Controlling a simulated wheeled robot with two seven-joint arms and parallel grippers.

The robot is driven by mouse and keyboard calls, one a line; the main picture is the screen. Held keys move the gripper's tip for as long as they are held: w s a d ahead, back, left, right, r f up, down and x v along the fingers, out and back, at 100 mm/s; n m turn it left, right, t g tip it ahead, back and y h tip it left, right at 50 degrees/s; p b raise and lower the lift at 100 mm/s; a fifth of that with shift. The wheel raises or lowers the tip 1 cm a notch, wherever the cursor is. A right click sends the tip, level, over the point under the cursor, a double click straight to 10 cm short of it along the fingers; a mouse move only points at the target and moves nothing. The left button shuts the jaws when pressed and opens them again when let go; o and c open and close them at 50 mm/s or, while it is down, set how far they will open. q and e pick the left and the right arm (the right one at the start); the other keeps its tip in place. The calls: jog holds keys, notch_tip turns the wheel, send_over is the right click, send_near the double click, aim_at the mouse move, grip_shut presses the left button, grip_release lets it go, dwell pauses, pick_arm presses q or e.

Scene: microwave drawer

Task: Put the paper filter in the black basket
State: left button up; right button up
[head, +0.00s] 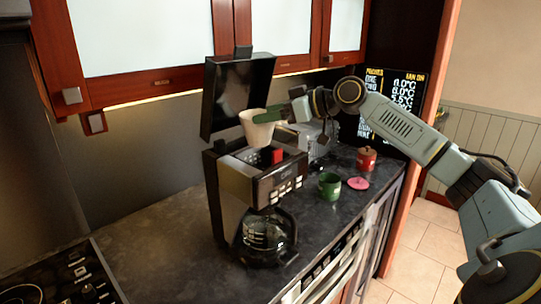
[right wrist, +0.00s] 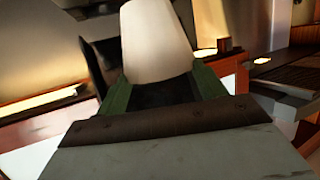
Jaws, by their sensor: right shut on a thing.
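The paper filter (head: 259,128) is a cream-coloured cone. In the head view it is above the open coffee maker (head: 245,185), whose black lid (head: 238,95) stands raised. My right gripper (head: 278,115) has green fingers shut on the filter's right side. In the right wrist view the filter (right wrist: 155,42) sits between the green fingers (right wrist: 153,88). The open top of the coffee maker (head: 235,158) is just below the filter, with a red part (head: 277,155) beside it. The inside of the black basket cannot be made out. My left gripper is not in view.
A glass carafe (head: 265,237) stands in the coffee maker. To the right are a green mug (head: 329,186), a pink lid (head: 358,183) and a red-brown jar (head: 366,159). Wall cabinets (head: 150,40) hang above. The counter (head: 160,245) is clear at left, beside a stove (head: 70,280).

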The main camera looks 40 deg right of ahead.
notch_tip(320, 180, down, 10)
jog(key=shift+r, duration=0.15)
dwell(0.3)
jog(key=o, duration=0.9)
jog(key=shift+o, duration=0.2)
jog(key=shift+f, duration=0.2)
